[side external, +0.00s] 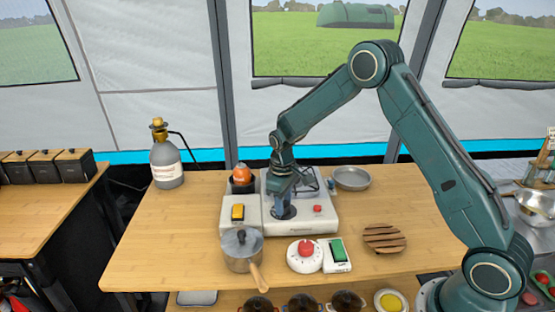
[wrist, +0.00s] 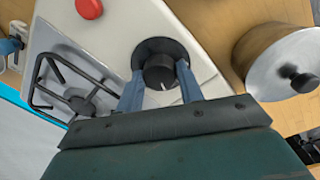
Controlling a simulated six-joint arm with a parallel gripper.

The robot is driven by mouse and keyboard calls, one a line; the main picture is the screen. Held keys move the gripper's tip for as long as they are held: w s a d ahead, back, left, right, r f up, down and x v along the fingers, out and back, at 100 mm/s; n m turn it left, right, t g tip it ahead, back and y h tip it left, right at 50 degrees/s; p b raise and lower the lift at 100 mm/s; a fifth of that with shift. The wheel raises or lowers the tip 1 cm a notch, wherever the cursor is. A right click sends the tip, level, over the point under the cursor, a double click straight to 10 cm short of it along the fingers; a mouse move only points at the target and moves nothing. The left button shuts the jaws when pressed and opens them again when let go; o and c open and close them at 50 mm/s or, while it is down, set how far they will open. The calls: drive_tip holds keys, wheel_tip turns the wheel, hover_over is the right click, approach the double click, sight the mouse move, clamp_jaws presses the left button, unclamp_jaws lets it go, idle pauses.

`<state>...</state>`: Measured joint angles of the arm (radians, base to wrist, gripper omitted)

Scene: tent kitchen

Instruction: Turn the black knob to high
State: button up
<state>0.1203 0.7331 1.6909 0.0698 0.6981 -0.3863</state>
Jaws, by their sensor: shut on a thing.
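The black knob (wrist: 159,66) sits on a dark round base on the white stove (wrist: 122,22). A small white mark shows on the knob's edge nearest my gripper in the wrist view. My gripper (wrist: 160,82) is shut on the knob, with one blue-grey finger on each side of it. In the side view my gripper (side external: 284,205) points down onto the front of the stove (side external: 300,224), and it hides most of the knob. A red button (wrist: 89,8) is on the same stove top. The burner with its black pan support (wrist: 78,98) lies to the left in the wrist view.
A lidded pot (side external: 242,256) with a wooden handle stands in front of the stove. A white dial with a red knob (side external: 306,251), a green switch (side external: 338,250) and a slatted wooden trivet (side external: 384,238) are nearby. A gas bottle (side external: 166,160) stands at the back left.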

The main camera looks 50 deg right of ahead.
idle(0.4)
drive_tip(key=o, duration=1)
drive_tip(key=shift+r, duration=0.15)
wheel_tip(320, 180, up, 14)
drive_tip(key=shift+a+f, duration=0.2)
drive_tip(key=shift+a, duration=0.2)
drive_tip(key=shift+s+r, duration=0.1)
